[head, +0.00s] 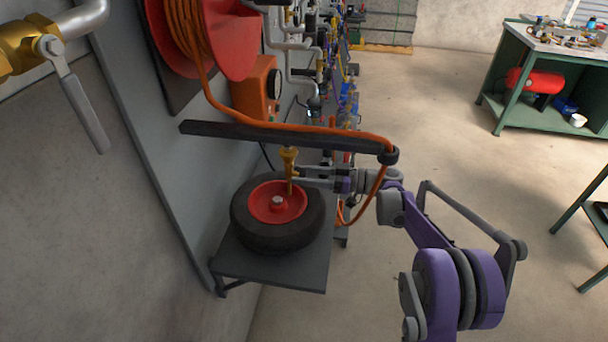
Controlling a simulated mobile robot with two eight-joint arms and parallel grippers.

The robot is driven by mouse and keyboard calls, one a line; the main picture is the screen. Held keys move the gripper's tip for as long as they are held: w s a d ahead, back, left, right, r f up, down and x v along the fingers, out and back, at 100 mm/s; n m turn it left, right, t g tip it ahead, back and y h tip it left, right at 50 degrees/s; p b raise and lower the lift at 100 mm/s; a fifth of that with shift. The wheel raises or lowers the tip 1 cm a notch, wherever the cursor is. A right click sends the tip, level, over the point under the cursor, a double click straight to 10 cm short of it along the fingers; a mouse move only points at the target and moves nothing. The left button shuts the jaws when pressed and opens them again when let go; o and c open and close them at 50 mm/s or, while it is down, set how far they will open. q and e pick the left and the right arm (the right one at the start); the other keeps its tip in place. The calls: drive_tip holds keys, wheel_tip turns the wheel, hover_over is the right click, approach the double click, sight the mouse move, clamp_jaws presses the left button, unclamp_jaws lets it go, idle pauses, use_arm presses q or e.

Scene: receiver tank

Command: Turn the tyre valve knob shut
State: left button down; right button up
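A black tyre (245,232) with a red hub lies flat on a grey shelf (310,272) against the wall panel. A brass valve (289,158) stands upright over the hub, its wider knob-like part at the top and a thin stem below. My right gripper (298,179) comes in from the right at the height of the stem, with its fingertips close beside the brass valve. The fingertips are small and partly merge with the valve, so I cannot tell whether they touch or grip it. My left gripper is not in view.
A dark bar (235,132) juts out above the tyre, carrying an orange hose (340,130) that hangs near my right wrist. A red hose reel (235,40) and pipework line the wall. A green workbench (503,82) stands far right; open floor lies between.

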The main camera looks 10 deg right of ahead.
drive_tip(key=shift+o, duration=0.2)
drive_tip(key=shift+d, duration=0.1)
drive_tip(key=v, duration=1)
drive_tip(key=shift+d, duration=0.35)
drive_tip(key=shift+s, duration=0.2)
